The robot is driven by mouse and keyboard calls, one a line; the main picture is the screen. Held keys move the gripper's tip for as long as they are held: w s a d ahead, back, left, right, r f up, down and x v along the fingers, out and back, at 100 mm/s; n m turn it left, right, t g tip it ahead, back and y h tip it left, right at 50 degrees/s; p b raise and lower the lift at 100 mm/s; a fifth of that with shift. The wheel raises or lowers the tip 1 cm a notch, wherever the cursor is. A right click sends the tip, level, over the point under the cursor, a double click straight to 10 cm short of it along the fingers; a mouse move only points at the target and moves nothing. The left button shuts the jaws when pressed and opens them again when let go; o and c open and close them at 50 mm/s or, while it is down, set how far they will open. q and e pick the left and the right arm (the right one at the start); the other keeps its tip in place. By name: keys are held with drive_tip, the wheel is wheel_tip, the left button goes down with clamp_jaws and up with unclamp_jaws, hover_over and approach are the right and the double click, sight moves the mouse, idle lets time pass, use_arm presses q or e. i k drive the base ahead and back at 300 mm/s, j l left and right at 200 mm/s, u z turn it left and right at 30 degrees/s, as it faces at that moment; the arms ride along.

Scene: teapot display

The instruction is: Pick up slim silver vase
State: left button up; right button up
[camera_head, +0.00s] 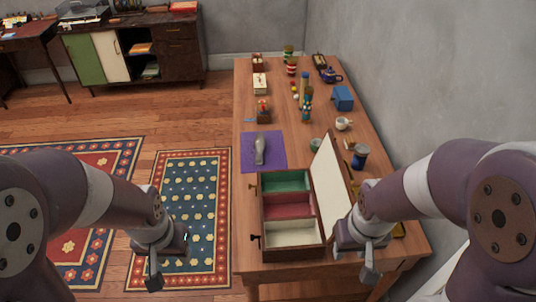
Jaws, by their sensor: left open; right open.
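The slim silver vase (260,149) stands on a purple mat (275,138) on the left part of the wooden table. My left gripper (155,275) is open and empty, in front of the table's left edge and over the floor, well short of the vase. My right gripper (369,265) is open, at the near right part of the table, beside the open box and apart from the vase. Neither gripper touches the vase.
An open box (265,240) with green, red and white compartments and a raised white lid (328,190) stands nearer than the vase. A dark blue jar (360,157), a white cup (343,124), a blue box (343,98) and several figurines stand farther right and back. A grey wall (430,70) bounds the right.

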sight(259, 142)
drive_tip(key=i+j+z, duration=0.15)
drive_tip(key=j+z, duration=0.25)
drive_tip(key=j, duration=0.3)
drive_tip(key=i+j+z, duration=0.1)
drive_tip(key=j+z, duration=0.3)
drive_tip(key=j, duration=0.3)
drive_tip(key=j+z, duration=0.4)
drive_tip(key=j, duration=0.3)
drive_tip(key=i+j+z, duration=0.4)
drive_tip(key=j, duration=0.15)
drive_tip(key=i+j+z, duration=0.2)
drive_tip(key=j, duration=0.15)
drive_tip(key=j+z, duration=0.25)
drive_tip(key=i+j+z, duration=0.2)
drive_tip(key=j, duration=0.25)
drive_tip(key=k+l, duration=0.05)
drive_tip(key=k, duration=0.05)
